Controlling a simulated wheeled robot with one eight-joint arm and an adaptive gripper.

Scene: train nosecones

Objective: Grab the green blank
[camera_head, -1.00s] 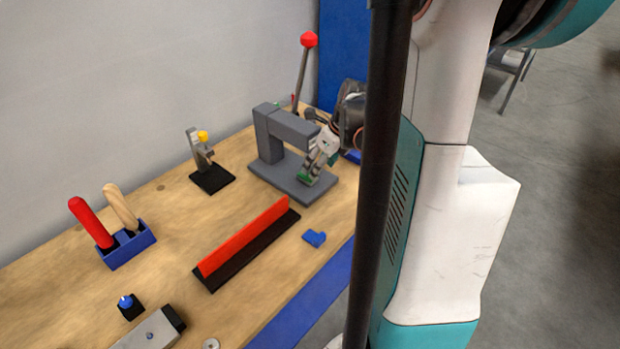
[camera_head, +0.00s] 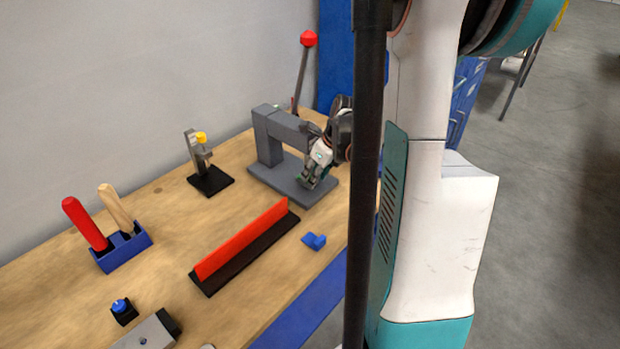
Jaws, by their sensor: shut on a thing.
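My gripper (camera_head: 312,181) is at the grey press (camera_head: 286,127), with its fingers pointing down just above the right part of the press's base plate. It is shut on the green blank. The blank is almost wholly hidden by the fingers, with only a hint of dark green showing by the fingertips. I cannot tell whether the blank still touches the base plate.
The press's lever with a red knob (camera_head: 308,39) rises behind. A red bar on a black base (camera_head: 243,240), a blue piece (camera_head: 314,241), a small clamp (camera_head: 198,149) and a blue holder with handles (camera_head: 124,250) stand on the wooden bench (camera_head: 172,247).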

